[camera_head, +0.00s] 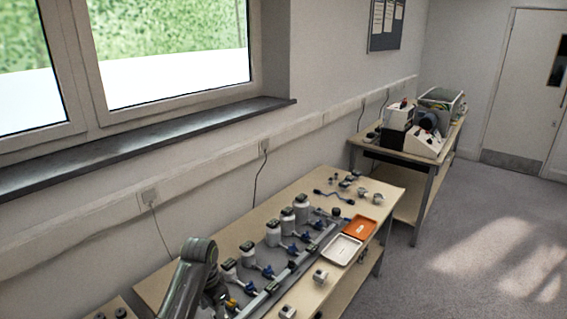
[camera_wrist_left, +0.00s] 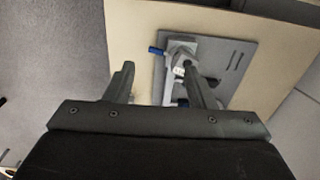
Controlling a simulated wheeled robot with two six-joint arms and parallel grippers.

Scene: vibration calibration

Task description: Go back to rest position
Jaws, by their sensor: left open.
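My left gripper (camera_wrist_left: 157,75) shows in the left wrist view with its two fingers apart and nothing between them. Beyond the fingers is a grey plate (camera_wrist_left: 240,58) on a pale wooden bench top. A light grey fitting with a blue handle (camera_wrist_left: 157,51) is on this plate, partly hidden by the right-hand finger. In the head view my left arm (camera_head: 197,255) rises at the lower left, beside the near bench. Its fingertips cannot be made out there. My right gripper is in neither view.
The near bench (camera_head: 380,190) carries a row of white containers (camera_head: 273,234) with blue-handled fittings, an orange tray (camera_head: 360,227) and a white tray (camera_head: 343,249). A second bench (camera_head: 430,165) with machines stands farther back. The floor (camera_head: 470,230) to the right is clear.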

